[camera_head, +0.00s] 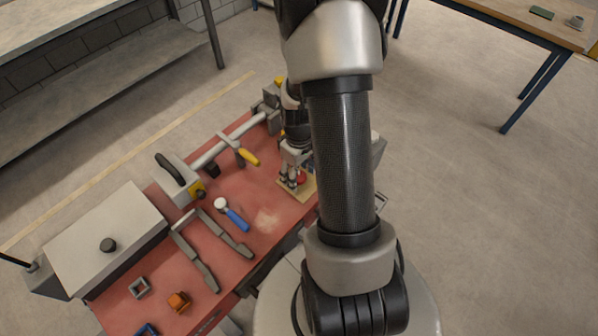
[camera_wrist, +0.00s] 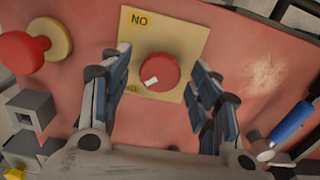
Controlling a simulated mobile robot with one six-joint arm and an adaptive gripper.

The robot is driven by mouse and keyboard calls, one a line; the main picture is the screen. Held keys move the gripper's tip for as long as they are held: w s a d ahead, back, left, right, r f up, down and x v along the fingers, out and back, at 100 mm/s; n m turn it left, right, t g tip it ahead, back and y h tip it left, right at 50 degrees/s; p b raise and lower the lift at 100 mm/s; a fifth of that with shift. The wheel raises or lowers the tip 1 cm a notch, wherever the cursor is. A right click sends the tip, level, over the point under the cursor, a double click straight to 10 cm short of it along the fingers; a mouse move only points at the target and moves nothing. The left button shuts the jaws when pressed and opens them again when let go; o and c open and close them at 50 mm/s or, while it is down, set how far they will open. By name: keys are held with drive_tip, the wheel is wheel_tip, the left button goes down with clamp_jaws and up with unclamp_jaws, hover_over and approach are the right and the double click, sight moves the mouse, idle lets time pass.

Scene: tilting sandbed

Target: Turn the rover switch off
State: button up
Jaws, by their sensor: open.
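The switch is a round red knob (camera_wrist: 158,70) with a small white mark near its lower left edge. It sits on a pale yellow plate (camera_wrist: 183,28) with a label (camera_wrist: 139,19) reading "NO" at the top; a second small label at lower left is partly hidden. My gripper (camera_wrist: 162,88) is open, one finger on each side of the knob, with visible gaps on both sides in the wrist view. In the head view my gripper (camera_head: 291,183) is low over the plate (camera_head: 305,191), and the red knob (camera_head: 301,177) is partly hidden behind it.
On the red bench (camera_head: 262,236) lie a blue-handled tool (camera_head: 237,217), grey tongs-like bars and an orange block (camera_head: 179,301). A yellow-handled clamp (camera_head: 247,156) is on a pipe behind. A red mushroom-shaped knob (camera_wrist: 22,52) stands left of the plate in the wrist view.

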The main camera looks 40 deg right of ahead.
sight(299, 176)
wheel_tip(299, 176, up, 12)
idle(0.5)
idle(0.5)
drive_tip(key=s+a+r+t, duration=0.1)
drive_tip(key=a+r+t, duration=0.1)
drive_tip(key=a+r, duration=0.9)
drive_tip(key=s+a+r+m+t, duration=0.1)
drive_tip(key=s+a+r+t, duration=0.1)
drive_tip(key=s+a+r, duration=0.4)
drive_tip(key=s+a, duration=0.2)
drive_tip(key=a, duration=0.1)
drive_tip(key=shift+s+a+t, duration=0.15)
drive_tip(key=shift+s+t, duration=0.15)
drive_tip(key=shift+s, duration=0.1)
drive_tip(key=shift+c, duration=0.2)
